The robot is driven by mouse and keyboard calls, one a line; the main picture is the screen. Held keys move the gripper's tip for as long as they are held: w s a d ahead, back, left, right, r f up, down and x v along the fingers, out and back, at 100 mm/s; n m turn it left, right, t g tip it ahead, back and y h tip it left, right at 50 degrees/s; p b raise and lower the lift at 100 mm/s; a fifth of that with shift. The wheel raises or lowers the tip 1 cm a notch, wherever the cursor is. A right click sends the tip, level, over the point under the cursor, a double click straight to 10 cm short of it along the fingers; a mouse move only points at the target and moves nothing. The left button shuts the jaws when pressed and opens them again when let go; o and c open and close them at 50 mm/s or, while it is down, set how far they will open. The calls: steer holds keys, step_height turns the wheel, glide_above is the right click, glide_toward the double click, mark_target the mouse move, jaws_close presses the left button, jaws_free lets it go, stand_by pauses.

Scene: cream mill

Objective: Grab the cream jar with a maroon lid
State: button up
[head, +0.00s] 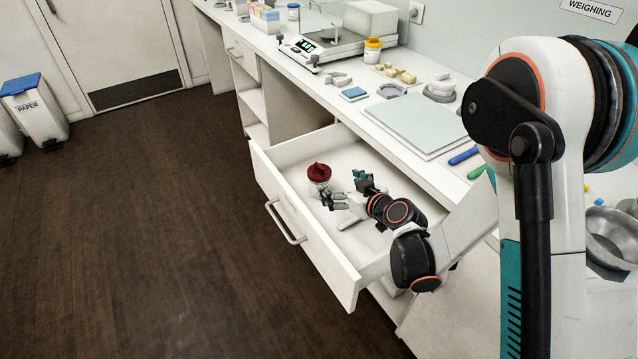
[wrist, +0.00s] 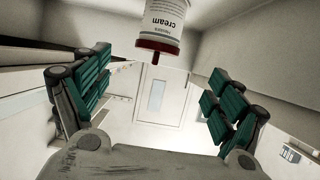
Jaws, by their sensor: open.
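The cream jar (head: 318,188) has a white body and a maroon lid (head: 319,171), and stands upright in the open white drawer (head: 297,217). In the wrist view the jar (wrist: 165,20) appears upside down at the top centre, its label reading "cream", cut off by the frame edge. My gripper (head: 347,189) is inside the drawer, just right of the jar in the head view. Its green-padded fingers (wrist: 159,70) are spread wide in the wrist view with nothing held. The jar lies ahead, roughly centred sideways between them; contact is not visible.
The drawer walls surround my gripper, with a handle (head: 286,224) on the front. The counter above holds a green-grey mat (head: 416,122), a balance (head: 320,48), a yellow-lidded jar (head: 372,51) and small items.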

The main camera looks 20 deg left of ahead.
mark_target(323, 175)
steer(key=p+x, duration=0.1)
steer(key=x, duration=0.6)
steer(key=shift+d, duration=0.1)
steer(key=shift+r+b+x, duration=0.1)
steer(key=shift+b+x, duration=0.45)
steer(key=shift+x, duration=0.85)
steer(key=shift+r+b+x, duration=0.15)
steer(key=shift+b+x, duration=0.4)
steer(key=shift+x, duration=0.85)
steer(key=shift+w, duration=0.15)
steer(key=shift+c, duration=0.6)
steer(key=c, duration=1)
